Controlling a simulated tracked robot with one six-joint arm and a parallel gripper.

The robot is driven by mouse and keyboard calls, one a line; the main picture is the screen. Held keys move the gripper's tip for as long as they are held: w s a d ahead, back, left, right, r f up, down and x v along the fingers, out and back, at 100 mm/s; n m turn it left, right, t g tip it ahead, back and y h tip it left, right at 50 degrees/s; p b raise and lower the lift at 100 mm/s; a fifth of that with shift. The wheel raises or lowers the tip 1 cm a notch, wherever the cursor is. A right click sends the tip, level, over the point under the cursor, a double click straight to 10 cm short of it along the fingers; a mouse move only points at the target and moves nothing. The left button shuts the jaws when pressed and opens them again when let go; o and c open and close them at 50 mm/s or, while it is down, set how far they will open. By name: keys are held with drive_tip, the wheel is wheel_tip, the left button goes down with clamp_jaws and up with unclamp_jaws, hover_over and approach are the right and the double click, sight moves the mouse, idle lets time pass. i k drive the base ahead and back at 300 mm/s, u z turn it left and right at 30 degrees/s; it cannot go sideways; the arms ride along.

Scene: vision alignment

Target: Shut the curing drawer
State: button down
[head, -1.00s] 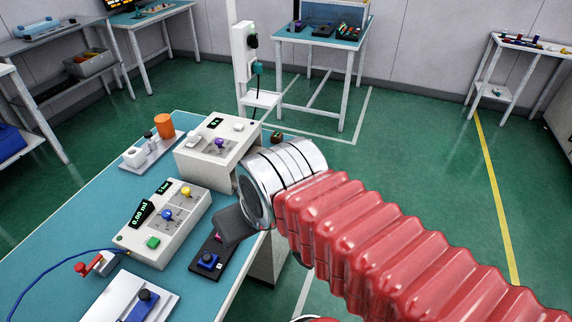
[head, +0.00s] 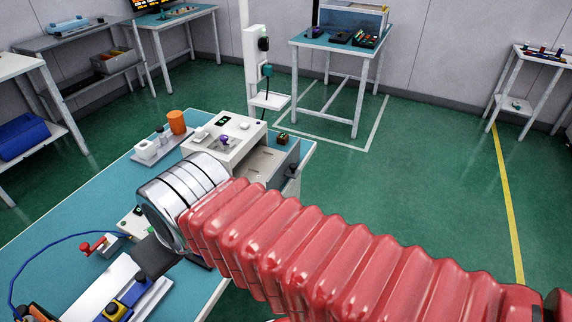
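The curing unit is a white box (head: 236,128) with a purple knob and a small green display, at the back of the teal bench. A grey open drawer (head: 272,160) sticks out from its right side, partly hidden by my arm. My gripper (head: 152,258) is a dark shape below the metal wrist, over the bench's front part and left of the drawer. It is apart from the drawer in the picture. Its fingers are too hidden to tell open from shut.
My wrist covers most of a second control box (head: 132,222). A red valve (head: 92,246) with a blue cable and a white slide fixture (head: 100,290) are near the gripper. An orange cylinder (head: 177,122) stands behind. The green floor right of the bench is clear.

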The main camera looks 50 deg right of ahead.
sight(267, 166)
drive_tip(key=u, duration=1)
drive_tip(key=k, duration=1.1)
drive_tip(key=z, duration=1.15)
drive_tip(key=i, duration=0.9)
drive_tip(key=z, duration=0.05)
